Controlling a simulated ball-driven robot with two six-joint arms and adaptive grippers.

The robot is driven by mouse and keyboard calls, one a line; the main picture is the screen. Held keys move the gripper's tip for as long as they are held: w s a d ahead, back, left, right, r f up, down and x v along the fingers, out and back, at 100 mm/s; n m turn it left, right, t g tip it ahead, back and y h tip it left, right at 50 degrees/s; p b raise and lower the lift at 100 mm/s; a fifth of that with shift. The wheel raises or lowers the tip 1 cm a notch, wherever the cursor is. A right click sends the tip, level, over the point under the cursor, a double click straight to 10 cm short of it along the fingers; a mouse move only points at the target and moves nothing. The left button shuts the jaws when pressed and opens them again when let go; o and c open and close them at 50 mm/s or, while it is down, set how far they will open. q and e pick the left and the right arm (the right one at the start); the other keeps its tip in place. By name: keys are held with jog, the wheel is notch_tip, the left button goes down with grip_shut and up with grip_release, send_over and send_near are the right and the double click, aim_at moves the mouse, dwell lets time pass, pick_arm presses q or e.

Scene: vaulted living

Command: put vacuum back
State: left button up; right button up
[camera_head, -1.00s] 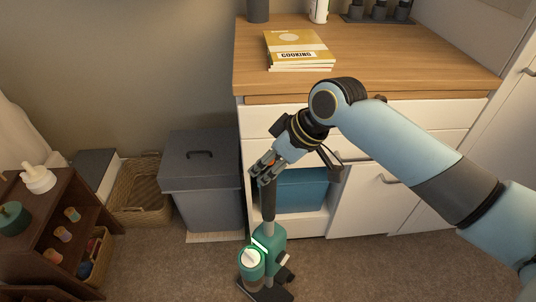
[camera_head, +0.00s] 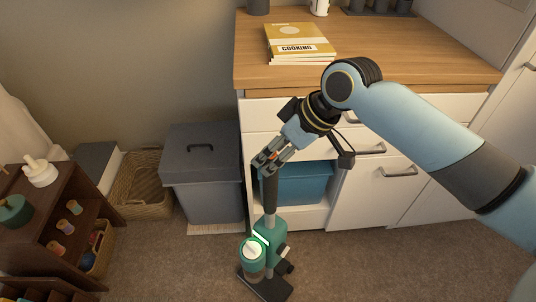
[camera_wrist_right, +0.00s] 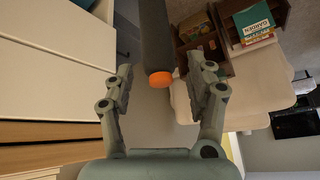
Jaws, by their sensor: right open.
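The vacuum (camera_head: 270,238) stands upright on the carpet in front of the cabinet, with a teal body, a round canister and a dark floor head. Its dark handle points up to my right gripper (camera_head: 264,166). In the right wrist view, the handle (camera_wrist_right: 157,40) with its orange end lies between the open fingers of my right gripper (camera_wrist_right: 162,88), near their tips, with a gap on both sides. The left gripper is not in view.
A white cabinet (camera_head: 372,205) with a wooden top holds cooking books (camera_head: 298,42); a blue box (camera_head: 305,184) sits in its open niche. A grey bin (camera_head: 203,175), wicker basket (camera_head: 142,190) and dark shelf (camera_head: 62,195) stand left. Carpet beside the vacuum is clear.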

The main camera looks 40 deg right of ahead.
jog(key=p+v, duration=0.2)
jog(key=v, duration=0.7)
jog(key=s+d+f+m+g+h, duration=0.1)
jog(key=s+d+f+m+h, duration=0.3)
jog(key=f, duration=0.8)
jog(key=s+d+f+m+y, duration=0.1)
jog(key=s+d+f, duration=0.3)
jog(key=f, duration=0.9)
jog(key=s+a+f+g, duration=0.1)
jog(key=s+a+f, duration=0.1)
jog(key=s+f, duration=0.3)
jog(key=s+a+f+g, duration=0.1)
jog(key=s+f, duration=0.5)
jog(key=s, duration=0.6)
jog(key=s+a+f+g+h, duration=0.1)
jog(key=s+a+f, duration=0.2)
jog(key=s+f, duration=0.3)
jog(key=s, duration=0.3)
jog(key=shift+f+n, duration=0.2)
jog(key=shift+n, duration=0.2)
